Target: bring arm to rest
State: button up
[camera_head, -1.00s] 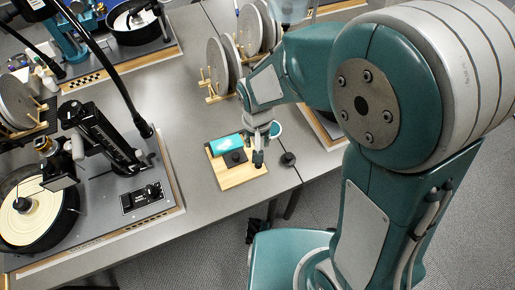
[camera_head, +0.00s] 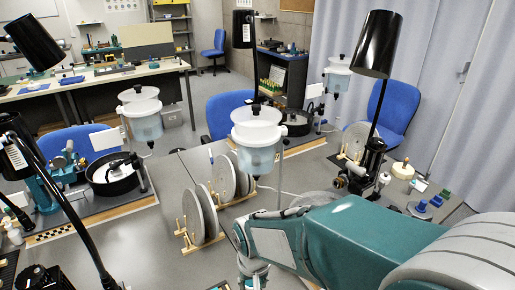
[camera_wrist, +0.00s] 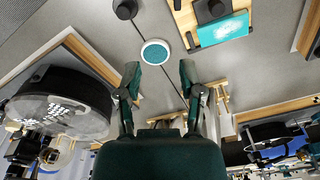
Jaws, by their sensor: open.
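My gripper (camera_wrist: 159,80) is open in the wrist view, its two dark green fingers spread apart with nothing between them. In the wrist view the fingers hang over the grey bench top (camera_wrist: 180,22). A round white-rimmed teal disc (camera_wrist: 155,52) lies on the bench just beyond the fingertips.
A wooden board with a teal block (camera_wrist: 222,28) lies beyond the disc. Grey laps (camera_head: 197,213) stand in wooden racks beside my arm. A water tank (camera_head: 257,140) and black lamp (camera_head: 374,45) rise behind. Bare bench shows left of the racks (camera_head: 150,240).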

jog(key=s+d+r+m+t, duration=0.1)
jog(key=s+d+r+t, duration=0.1)
jog(key=s+d+r, duration=0.2)
jog(key=s+d+r+t, duration=0.2)
jog(key=s+d+r, duration=0.3)
jog(key=d+r, duration=0.6)
jog(key=shift+s+d+r+m+t, duration=0.2)
jog(key=shift+d+m+t, duration=0.2)
jog(key=shift+d, duration=0.55)
